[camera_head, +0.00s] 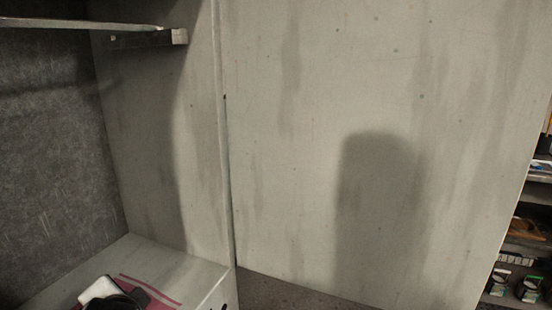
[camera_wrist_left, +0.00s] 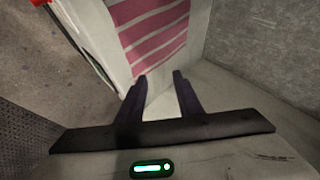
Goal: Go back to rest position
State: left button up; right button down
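My left gripper (camera_wrist_left: 159,77) shows in the left wrist view with its two dark fingers apart. I see nothing between them. Beyond the fingertips is a pale surface with dull red stripes (camera_wrist_left: 152,32). In the head view a white and black shape at the bottom left edge looks like part of my left arm, over a pale ledge (camera_head: 185,277) with red stripes. My right gripper is in neither view.
A large pale stained panel (camera_head: 300,120) fills the middle of the head view. A pale shelf or bar (camera_head: 90,27) juts out at the upper left. Shelves with small items (camera_head: 528,290) stand at the right edge. Grey floor (camera_wrist_left: 40,85) shows in the left wrist view.

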pick_arm(q)
jog(key=s+d+f+n+g+h, duration=0.2)
jog(key=s+d+f+g+h, duration=0.1)
jog(key=s+f, duration=0.8)
jog(key=s+d+f+n+g+h, duration=0.25)
jog(key=s+f, duration=0.35)
jog(key=s, duration=0.9)
jog(key=w+d+f+t, duration=0.2)
jog(key=f, duration=0.4)
jog(key=w+d+f+t+h, duration=0.1)
jog(key=d+f+t, duration=0.2)
jog(key=f, duration=0.3)
jog(key=shift+w+d, duration=0.15)
jog(key=shift+w, duration=0.25)
jog(key=shift+t+h, duration=0.25)
